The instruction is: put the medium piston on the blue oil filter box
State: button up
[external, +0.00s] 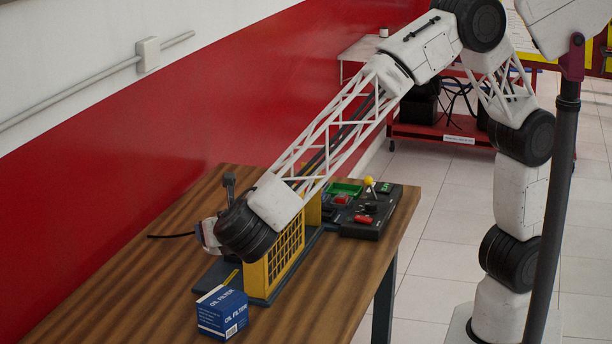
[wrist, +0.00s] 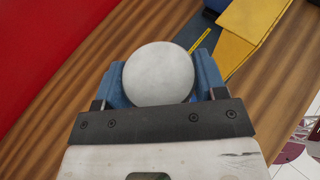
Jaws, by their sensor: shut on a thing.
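The piston (wrist: 158,72), with a round pale grey top, sits between the blue fingers of my gripper (wrist: 160,80) in the wrist view. My gripper is shut on it. In the external view my gripper (external: 208,236) is mostly hidden behind my black wrist joint, and only a pale bit of it or the piston shows at the left. The blue oil filter box (external: 222,312) stands upright on the wooden table, nearer the camera than my gripper and lower in the picture. I cannot make the box out in the wrist view.
A yellow grille unit on a dark blue base (external: 273,265) stands right beside my wrist. It also shows in the wrist view (wrist: 250,25). The wooden table (external: 120,300) is clear left of the box. A red wall borders it.

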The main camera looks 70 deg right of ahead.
aim_at(218, 302)
jog(key=shift+f, duration=1.9)
jog(key=shift+f, duration=2)
jog(key=shift+f, duration=0.15)
jog(key=shift+f, duration=1.85)
jog(key=shift+f, duration=0.1)
jog(key=o, duration=1.1)
